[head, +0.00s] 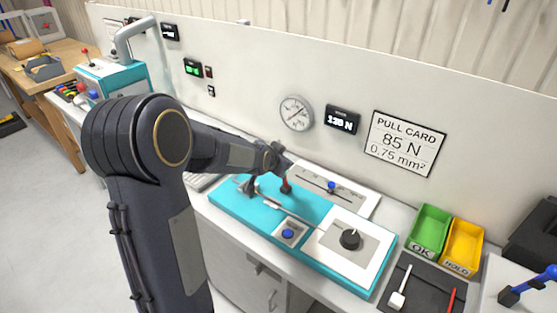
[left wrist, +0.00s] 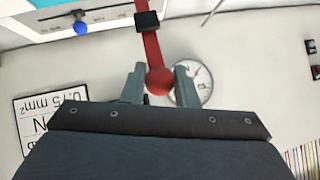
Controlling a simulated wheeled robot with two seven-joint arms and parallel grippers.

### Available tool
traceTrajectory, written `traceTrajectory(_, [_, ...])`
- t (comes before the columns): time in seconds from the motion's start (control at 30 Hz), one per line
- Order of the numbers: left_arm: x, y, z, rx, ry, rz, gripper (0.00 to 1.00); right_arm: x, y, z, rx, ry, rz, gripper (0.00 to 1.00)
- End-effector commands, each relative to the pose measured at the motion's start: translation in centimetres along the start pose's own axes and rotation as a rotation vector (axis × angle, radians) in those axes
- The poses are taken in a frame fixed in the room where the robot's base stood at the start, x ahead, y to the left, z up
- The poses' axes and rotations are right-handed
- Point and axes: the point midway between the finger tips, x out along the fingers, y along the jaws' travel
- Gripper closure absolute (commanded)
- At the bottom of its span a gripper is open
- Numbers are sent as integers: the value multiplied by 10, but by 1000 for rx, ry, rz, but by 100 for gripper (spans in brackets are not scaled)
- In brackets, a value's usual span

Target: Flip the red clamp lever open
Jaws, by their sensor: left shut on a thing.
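The red clamp lever (head: 287,187) stands on the teal test bench (head: 240,209), partly hidden by my left gripper. In the left wrist view the red lever (left wrist: 153,47) has a black collar and ends in a red ball knob (left wrist: 159,81). My left gripper (head: 279,167) is at the top of the lever. In the left wrist view my left gripper's fingers (left wrist: 160,88) sit on either side of the knob, shut on it. My right gripper is not in view.
A black dial (head: 350,239) and a blue button (head: 288,234) are on the bench. A blue-knobbed slider (head: 331,187) is behind. Green (head: 430,229) and yellow (head: 464,244) bins and a dark tool mat (head: 425,291) stand to the right. The wall rises close behind.

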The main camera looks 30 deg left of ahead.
Motion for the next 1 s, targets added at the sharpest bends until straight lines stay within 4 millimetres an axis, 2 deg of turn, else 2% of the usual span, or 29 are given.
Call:
traceTrajectory(0.4, [0, -2, -4, -2, 10, -4, 100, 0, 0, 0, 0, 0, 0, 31])
traceTrajectory(0.43, [0, -2, -4, -2, 10, -4, 71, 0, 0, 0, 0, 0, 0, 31])
traceTrajectory(0.57, [0, -1, -4, -2, 7, -3, 54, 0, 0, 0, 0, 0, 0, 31])
traceTrajectory(0.87, [-1, 0, -2, -1, 4, -1, 53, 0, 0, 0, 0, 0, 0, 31])
traceTrajectory(1.0, [-14, 0, -5, 2, 7, 0, 53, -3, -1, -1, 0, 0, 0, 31])
